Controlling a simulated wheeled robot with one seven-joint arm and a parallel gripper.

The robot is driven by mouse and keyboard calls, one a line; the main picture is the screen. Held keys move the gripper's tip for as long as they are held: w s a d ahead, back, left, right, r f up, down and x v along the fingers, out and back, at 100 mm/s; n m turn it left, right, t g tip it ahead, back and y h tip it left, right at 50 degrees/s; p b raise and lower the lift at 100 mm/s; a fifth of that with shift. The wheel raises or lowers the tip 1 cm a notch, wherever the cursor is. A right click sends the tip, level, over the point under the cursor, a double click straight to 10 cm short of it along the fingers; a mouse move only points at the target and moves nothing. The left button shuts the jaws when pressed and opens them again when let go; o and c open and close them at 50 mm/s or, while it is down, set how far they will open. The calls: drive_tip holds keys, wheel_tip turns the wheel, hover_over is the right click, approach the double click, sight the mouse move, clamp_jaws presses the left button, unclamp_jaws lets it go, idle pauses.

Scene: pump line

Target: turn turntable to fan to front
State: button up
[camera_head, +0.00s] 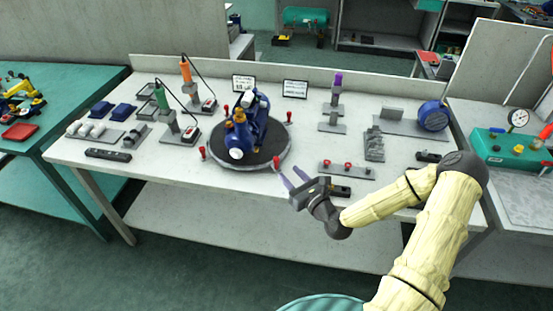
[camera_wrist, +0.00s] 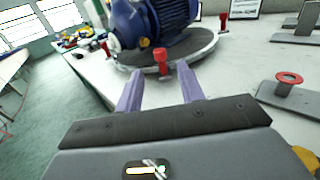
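The round grey turntable (camera_head: 270,150) sits near the front middle of the white bench, with short red-topped posts around its rim. On it stands a blue pump and motor (camera_head: 247,122); its orange part and pale round port face the front in the head view. In the wrist view the finned blue motor (camera_wrist: 178,14) is at the right. The motor's fan end cannot be made out clearly. My gripper (camera_head: 287,178) is open and empty, just off the turntable's front right edge. A red-topped post (camera_wrist: 160,60) shows beyond and between its purple fingers (camera_wrist: 160,88), apparently untouched.
Right of the turntable lie a plate with red knobs (camera_head: 346,170), a grey stepped block (camera_head: 374,145) and a blue round part (camera_head: 433,116). Green (camera_head: 162,100) and orange (camera_head: 186,70) handled tools stand left. Two signs (camera_head: 295,89) stand behind. Bench front-left is mostly clear.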

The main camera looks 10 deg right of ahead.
sight(278, 162)
drive_tip(key=x, duration=0.8)
drive_tip(key=shift+w+a+p, duration=0.2)
drive_tip(key=shift+w+p, duration=0.1)
clamp_jaws()
